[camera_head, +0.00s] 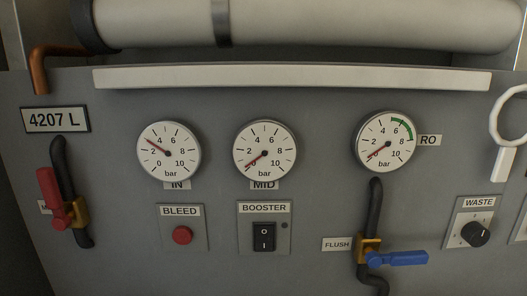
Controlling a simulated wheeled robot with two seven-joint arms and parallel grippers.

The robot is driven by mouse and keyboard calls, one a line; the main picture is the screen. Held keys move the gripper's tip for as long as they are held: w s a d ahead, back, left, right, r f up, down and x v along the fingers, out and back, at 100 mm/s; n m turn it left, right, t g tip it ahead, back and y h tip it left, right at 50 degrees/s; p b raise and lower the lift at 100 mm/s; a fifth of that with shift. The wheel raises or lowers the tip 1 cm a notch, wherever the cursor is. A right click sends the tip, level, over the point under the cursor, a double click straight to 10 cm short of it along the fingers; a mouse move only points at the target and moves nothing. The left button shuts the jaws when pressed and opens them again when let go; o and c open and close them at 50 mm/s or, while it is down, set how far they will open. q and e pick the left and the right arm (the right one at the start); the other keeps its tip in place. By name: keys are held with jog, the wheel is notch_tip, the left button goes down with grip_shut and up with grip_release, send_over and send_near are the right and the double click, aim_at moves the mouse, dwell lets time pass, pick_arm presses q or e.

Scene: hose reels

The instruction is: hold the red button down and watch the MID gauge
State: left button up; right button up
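The red button (182,235) sits on a small plate under the label BLEED. Nothing touches it. The MID gauge (265,150) is a round white dial marked 0 to 10 bar, up and to the right of the button. Its red needle points down-left, at about 0. The MID label (264,185) is partly covered by the dial's lower rim. Neither of my grippers is in view.
The IN gauge (168,152) reads about 3 bar and the RO gauge (387,142) about 0. A BOOSTER rocker switch (264,237) is right of the button. A red-handled valve (52,198), a blue-handled FLUSH valve (400,258) and a WASTE knob (475,234) protrude.

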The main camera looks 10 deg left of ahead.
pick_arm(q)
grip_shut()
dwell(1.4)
